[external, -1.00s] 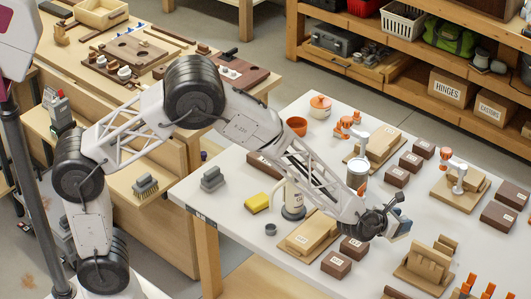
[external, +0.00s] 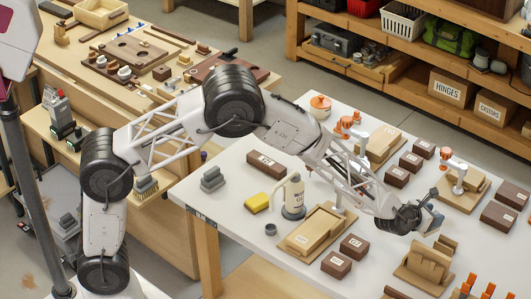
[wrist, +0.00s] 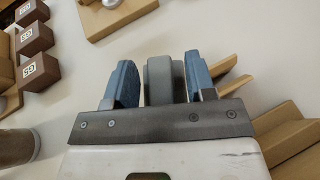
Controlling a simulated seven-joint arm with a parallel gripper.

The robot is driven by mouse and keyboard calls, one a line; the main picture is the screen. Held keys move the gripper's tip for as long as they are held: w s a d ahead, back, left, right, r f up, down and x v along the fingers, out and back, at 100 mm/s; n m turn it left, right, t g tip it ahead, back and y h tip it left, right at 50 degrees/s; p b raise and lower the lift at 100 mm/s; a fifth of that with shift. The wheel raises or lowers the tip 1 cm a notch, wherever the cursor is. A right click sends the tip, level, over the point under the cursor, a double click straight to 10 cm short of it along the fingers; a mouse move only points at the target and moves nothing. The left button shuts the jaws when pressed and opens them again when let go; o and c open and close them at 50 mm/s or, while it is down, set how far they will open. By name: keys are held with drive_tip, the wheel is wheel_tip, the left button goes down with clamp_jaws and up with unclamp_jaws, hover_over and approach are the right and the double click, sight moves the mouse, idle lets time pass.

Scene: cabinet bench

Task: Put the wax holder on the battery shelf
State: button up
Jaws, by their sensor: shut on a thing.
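My gripper (external: 432,214) is over the right part of the white table in the external view. In the wrist view its blue fingers (wrist: 160,85) are shut on a grey block (wrist: 165,80) with a rounded top. The block is hard to make out in the external view, and no mark on it shows that it is the wax holder. No shelf carries a readable battery label. A low wooden ledge (external: 35,130) at the left holds grey and dark devices. A brush (external: 147,187) lies on the ledge's near end, partly behind my arm.
A slotted wooden rack (external: 427,262) stands below my gripper in the picture.

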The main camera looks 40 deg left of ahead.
drive_tip(key=shift+w+d+f, duration=0.1)
drive_tip(key=shift+w+d, duration=0.55)
drive_tip(key=shift+w, duration=0.2)
drive_tip(key=shift+w, duration=0.1)
drive_tip(key=shift+w+d, duration=0.15)
drive_tip(key=shift+w+d+f, duration=0.1)
drive_tip(key=shift+f, duration=1.65)
drive_tip(key=shift+f, duration=0.15)
drive_tip(key=o, duration=1)
